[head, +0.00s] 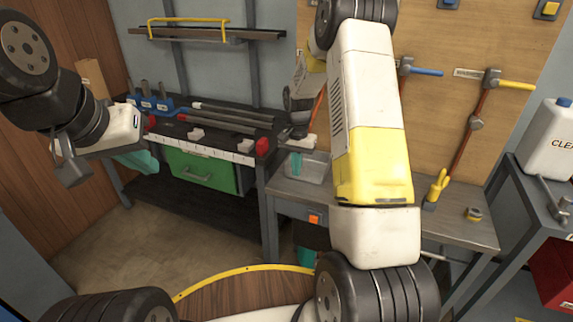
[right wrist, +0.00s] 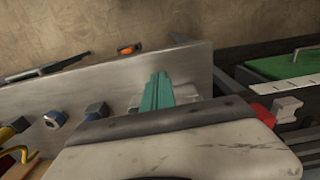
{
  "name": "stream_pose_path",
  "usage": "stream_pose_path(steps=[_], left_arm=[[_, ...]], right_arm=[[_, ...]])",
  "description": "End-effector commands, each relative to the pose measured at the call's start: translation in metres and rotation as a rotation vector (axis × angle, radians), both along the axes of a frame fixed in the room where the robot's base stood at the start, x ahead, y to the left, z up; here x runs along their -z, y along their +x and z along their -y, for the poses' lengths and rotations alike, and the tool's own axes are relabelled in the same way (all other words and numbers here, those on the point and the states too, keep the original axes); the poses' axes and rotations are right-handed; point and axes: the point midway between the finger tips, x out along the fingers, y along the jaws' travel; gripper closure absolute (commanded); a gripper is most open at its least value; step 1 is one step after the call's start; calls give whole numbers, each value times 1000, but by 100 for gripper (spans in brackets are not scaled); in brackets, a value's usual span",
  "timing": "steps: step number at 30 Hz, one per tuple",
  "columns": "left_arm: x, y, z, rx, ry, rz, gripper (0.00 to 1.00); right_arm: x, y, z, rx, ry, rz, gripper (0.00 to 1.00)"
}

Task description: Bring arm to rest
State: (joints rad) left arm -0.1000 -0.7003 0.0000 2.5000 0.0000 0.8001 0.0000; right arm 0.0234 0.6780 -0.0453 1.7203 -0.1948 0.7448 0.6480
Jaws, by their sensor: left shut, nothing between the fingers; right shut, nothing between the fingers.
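My left arm comes in from the left in the head view, and my left gripper (head: 148,162) hangs at its end with teal fingers, shut and empty. It is in front of the left part of the dark bench. My right arm, white and yellow, rises large through the middle of the head view and bends back down. My right gripper (head: 296,164) points down over the grey workbench, its teal fingers partly shown. In the right wrist view the teal fingers (right wrist: 157,92) lie together with nothing between them, over the bench.
The dark bench (head: 225,151) holds rods and a blue rack (head: 150,104), with a green drawer (head: 200,170) below. A clear tray (head: 312,168) is by my right gripper on the grey workbench (head: 468,232). Hammers (head: 480,105) hang behind. A white jug (head: 548,140) stands right.

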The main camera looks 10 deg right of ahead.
Motion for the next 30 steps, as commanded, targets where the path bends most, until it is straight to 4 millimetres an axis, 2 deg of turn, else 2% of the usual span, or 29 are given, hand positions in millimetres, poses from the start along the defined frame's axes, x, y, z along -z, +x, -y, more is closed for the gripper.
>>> stream_pose_path(steps=[1, 6, 13, 17, 20, 24, 30], left_arm=[[0, 0, 0, 0, 0, 0, 100], [0, 0, 0, 0, 0, 0, 100], [0, 0, 0, 0, 0, 0, 100], [0, 0, 0, 0, 0, 0, 100], [0, 0, 0, 0, 0, 0, 100], [0, 0, 0, 0, 0, 0, 100], [0, 0, 0, 0, 0, 0, 100]], right_arm=[[-10, 1, 0, 0, 0, 4, 100], [-36, 1, 0, 2, 0, 4, 100], [-59, -2, -1, -8, 4, 13, 100], [-97, -17, -4, -51, 17, 58, 100], [-139, -39, -10, -107, 33, 117, 100], [-192, -81, -18, -198, 50, 203, 100], [-246, -150, -29, -330, 59, 329, 100]])
